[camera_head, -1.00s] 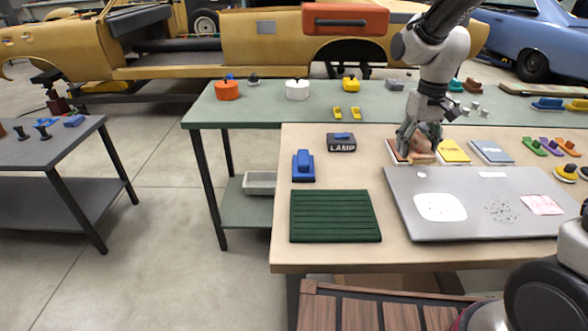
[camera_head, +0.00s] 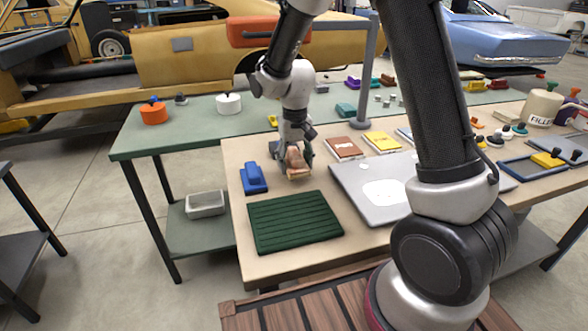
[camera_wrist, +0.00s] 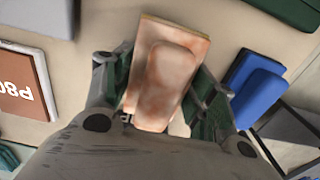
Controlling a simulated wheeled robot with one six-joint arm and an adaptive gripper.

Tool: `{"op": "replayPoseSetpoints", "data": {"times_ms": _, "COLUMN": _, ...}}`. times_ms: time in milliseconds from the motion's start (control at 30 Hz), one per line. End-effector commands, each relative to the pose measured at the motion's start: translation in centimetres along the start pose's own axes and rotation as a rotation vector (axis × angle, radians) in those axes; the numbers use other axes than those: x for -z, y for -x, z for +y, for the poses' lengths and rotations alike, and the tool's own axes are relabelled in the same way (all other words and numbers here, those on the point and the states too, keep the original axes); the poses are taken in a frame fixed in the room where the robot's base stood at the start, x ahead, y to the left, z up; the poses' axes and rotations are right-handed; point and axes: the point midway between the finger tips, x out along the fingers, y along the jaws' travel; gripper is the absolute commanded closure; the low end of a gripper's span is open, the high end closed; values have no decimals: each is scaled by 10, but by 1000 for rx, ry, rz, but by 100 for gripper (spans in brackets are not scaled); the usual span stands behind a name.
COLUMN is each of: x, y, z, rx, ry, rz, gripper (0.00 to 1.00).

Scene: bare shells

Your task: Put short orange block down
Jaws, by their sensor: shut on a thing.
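The short orange block (camera_head: 298,174), mottled orange and pinkish with a paler edge, is in my gripper (camera_head: 296,163) over the tan table (camera_head: 262,286). In the wrist view the block (camera_wrist: 168,70) lies between the two dark green fingers of my gripper (camera_wrist: 160,90), which are shut on its sides. It is low over the tabletop; I cannot tell whether it touches. It is between the blue block (camera_head: 253,177) on the left and the brown book (camera_head: 344,148) on the right, behind the ribbed green mat (camera_head: 293,222).
The blue block also shows close on the right in the wrist view (camera_wrist: 256,88). A green table (camera_head: 190,123) is behind. Bare tabletop shows around the held block.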

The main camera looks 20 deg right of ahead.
Motion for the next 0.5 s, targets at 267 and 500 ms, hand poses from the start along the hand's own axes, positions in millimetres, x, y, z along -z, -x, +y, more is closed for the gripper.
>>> {"op": "replayPoseSetpoints", "data": {"times_ms": 267, "x": 0, "y": -26, "z": 0, "rx": 0, "ry": 1, "rz": 1, "gripper": 78}}
{"op": "replayPoseSetpoints", "data": {"times_ms": 500, "x": 0, "y": -28, "z": 0, "rx": 0, "ry": 1, "rz": -1, "gripper": 78}}
